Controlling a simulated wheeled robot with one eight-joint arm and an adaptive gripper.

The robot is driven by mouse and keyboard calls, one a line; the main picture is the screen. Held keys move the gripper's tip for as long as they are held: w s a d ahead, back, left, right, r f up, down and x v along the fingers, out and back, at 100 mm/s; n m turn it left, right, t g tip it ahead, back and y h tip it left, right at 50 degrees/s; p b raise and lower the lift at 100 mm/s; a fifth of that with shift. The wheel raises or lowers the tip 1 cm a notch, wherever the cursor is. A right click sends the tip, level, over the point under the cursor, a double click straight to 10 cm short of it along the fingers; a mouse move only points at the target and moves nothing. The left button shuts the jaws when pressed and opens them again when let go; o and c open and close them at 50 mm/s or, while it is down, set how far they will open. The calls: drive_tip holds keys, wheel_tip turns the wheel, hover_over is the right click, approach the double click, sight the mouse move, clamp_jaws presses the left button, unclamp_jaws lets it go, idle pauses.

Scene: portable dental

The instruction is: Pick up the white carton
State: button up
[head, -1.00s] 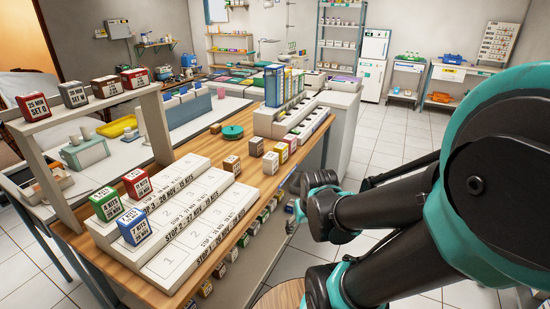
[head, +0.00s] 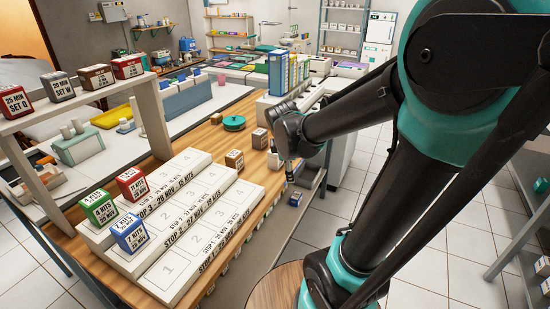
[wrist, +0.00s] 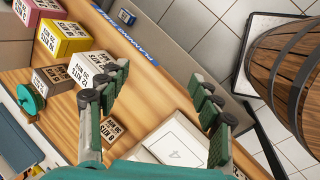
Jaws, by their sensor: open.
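The white carton (wrist: 92,68) stands on the wooden table in the wrist view, with black print on its faces. It is just left of the left finger, whose tip slightly overlaps its edge in the picture. In the head view my gripper (head: 290,172) hangs by the table's right edge, small and partly hidden by the arm.
A brown carton (wrist: 55,82), a yellow carton (wrist: 60,38) and a pink carton (wrist: 38,10) stand close by. Another brown carton (wrist: 105,130) is near the stepped white board (head: 200,215). A wooden barrel (wrist: 292,75) stands right of the table. Tiled floor lies between.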

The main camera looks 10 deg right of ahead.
sight(276, 158)
drive_tip(key=w+a+r+n+t+h, duration=0.1)
drive_tip(key=w+a+r+n, duration=0.2)
drive_tip(key=w+n, duration=0.3)
drive_tip(key=w+a+r+n+h, duration=0.1)
drive_tip(key=w+a+r+n, duration=0.25)
drive_tip(key=n, duration=0.35)
drive_tip(key=x, duration=1.1)
drive_tip(key=w+x, duration=0.1)
drive_tip(key=x, duration=0.5)
drive_tip(key=shift+a, duration=0.2)
drive_tip(key=c, duration=1.3)
